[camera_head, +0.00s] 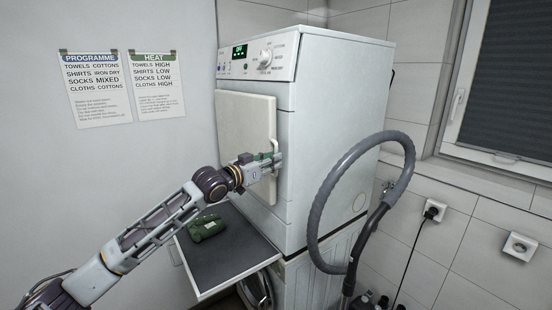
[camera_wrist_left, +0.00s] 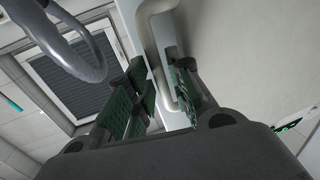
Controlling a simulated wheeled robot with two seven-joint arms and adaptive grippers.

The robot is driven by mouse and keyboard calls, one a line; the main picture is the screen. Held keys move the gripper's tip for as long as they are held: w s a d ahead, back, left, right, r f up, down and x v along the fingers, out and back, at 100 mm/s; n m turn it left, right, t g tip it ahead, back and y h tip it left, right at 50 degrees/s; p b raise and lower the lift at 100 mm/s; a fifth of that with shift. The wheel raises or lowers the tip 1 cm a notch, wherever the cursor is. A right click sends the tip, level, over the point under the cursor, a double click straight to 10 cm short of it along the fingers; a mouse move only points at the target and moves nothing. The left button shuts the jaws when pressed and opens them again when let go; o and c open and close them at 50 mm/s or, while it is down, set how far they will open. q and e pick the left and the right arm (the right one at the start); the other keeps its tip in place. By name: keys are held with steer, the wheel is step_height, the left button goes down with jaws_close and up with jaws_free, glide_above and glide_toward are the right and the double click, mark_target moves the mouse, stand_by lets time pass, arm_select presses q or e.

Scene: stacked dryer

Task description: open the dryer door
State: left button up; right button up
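The dryer (camera_head: 335,130) stands on top of another machine. Its cream door (camera_head: 243,125) looks shut against the front. My left gripper (camera_head: 274,160) is at the door's right edge, at the handle. In the left wrist view, the cream loop handle (camera_wrist_left: 165,70) runs between my two green-padded fingers (camera_wrist_left: 160,90). One finger is on the door side of the bar, the other on the outer side. A gap seems to show beside the bar, so the fingers look open around it; contact is hard to tell. My right gripper is in neither view.
A dark pull-out shelf (camera_head: 235,258) juts out below the door, with a green object (camera_head: 206,228) on it. A grey hose (camera_head: 325,195) loops along the dryer's right side. A wall with two posters (camera_head: 95,90) is at the left.

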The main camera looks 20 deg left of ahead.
arm_select(q)
steer(key=shift+x, duration=1.15)
jaws_close()
